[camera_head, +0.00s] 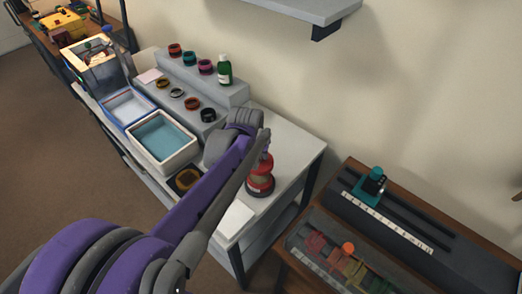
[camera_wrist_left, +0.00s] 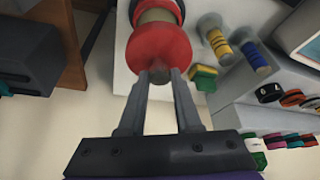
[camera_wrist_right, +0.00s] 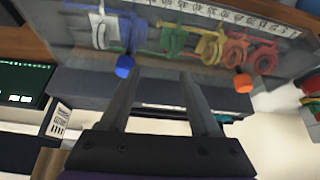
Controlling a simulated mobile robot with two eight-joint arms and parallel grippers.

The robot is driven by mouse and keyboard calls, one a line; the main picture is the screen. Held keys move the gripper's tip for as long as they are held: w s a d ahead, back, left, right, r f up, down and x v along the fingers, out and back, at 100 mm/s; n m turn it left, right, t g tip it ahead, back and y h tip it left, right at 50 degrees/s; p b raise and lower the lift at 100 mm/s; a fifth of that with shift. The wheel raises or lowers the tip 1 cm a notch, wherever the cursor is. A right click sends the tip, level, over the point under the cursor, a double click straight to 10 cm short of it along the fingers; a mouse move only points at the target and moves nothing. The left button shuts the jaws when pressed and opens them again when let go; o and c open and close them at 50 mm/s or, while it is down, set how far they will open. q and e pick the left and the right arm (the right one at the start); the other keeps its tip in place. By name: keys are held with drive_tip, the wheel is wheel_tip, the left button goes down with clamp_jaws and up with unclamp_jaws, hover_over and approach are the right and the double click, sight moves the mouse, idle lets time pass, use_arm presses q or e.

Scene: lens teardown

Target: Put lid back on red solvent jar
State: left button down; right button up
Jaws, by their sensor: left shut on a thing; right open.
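The solvent jar (camera_head: 260,183) stands on the white bench, with a tan body and a red band near its base. Its red lid (camera_wrist_left: 158,45) is a dome with a small knob, and it covers the jar's top in the left wrist view. My left gripper (camera_wrist_left: 160,76) is shut on the knob, coming from above. The lid also shows over the jar in the head view (camera_head: 264,163). I cannot tell whether the lid touches the jar or hangs just above it. My right gripper (camera_wrist_right: 160,75) is open and empty, over a clear-covered case (camera_wrist_right: 200,40).
A stepped grey rack (camera_head: 205,85) with lens rings and a green bottle (camera_head: 224,70) stands behind. A white tub (camera_head: 163,140) and a white sheet (camera_head: 235,218) are near the jar. A sponge (camera_wrist_left: 205,78) lies beside the jar. The case with coloured parts sits on the brown table.

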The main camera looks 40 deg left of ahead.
sight(258, 163)
use_arm(q)
drive_tip(key=shift+f+b, duration=1.7)
drive_tip(key=shift+f, duration=1.2)
use_arm(e)
drive_tip(key=shift+s+f, duration=0.3)
drive_tip(key=shift+f, duration=0.5)
drive_tip(key=shift+s+f, duration=0.35)
drive_tip(key=shift+f, duration=0.45)
drive_tip(key=shift+s+f, duration=0.3)
drive_tip(key=shift+f, duration=0.5)
use_arm(q)
drive_tip(key=shift+f, duration=0.2)
use_arm(e)
drive_tip(key=shift+f, duration=0.15)
use_arm(q)
drive_tip(key=shift+c, duration=0.2)
unclamp_jaws()
drive_tip(key=shift+r, duration=0.2)
drive_tip(key=shift+r+p, duration=2.05)
drive_tip(key=shift+r, duration=1.35)
use_arm(e)
drive_tip(key=shift+w+r, duration=0.35)
drive_tip(key=shift+r, duration=0.65)
drive_tip(key=shift+w+r, duration=0.4)
drive_tip(key=shift+r, duration=0.55)
drive_tip(key=shift+w+r, duration=0.35)
drive_tip(key=shift+r, duration=0.65)
use_arm(q)
drive_tip(key=shift+f, duration=0.1)
